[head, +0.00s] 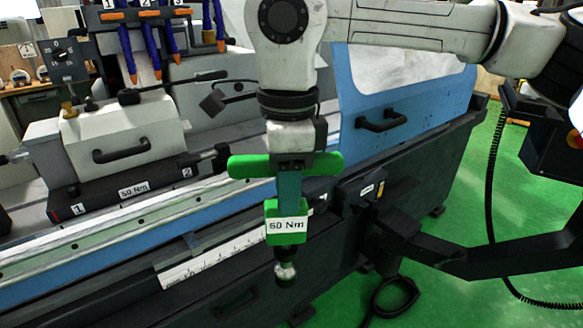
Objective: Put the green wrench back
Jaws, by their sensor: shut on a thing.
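The green wrench (288,213) hangs upright in the middle of the head view, with its green T-handle at the top. A white Nm label sits on its lower green block, and a dark socket with a shiny tip points down. My gripper (291,160) is shut on the wrench at the middle of its T-handle. The wrench is in front of the grinder's long front edge; its exact distance from it cannot be told. I cannot make out a holder for it.
The grinder bed (95,245) runs behind the wrench, with a handled unit (120,140) marked "50 Nm" at left. A blue door (400,115) stands at right. A black bracket arm (470,250) reaches right, over green floor (525,225). Hoses hang at top left.

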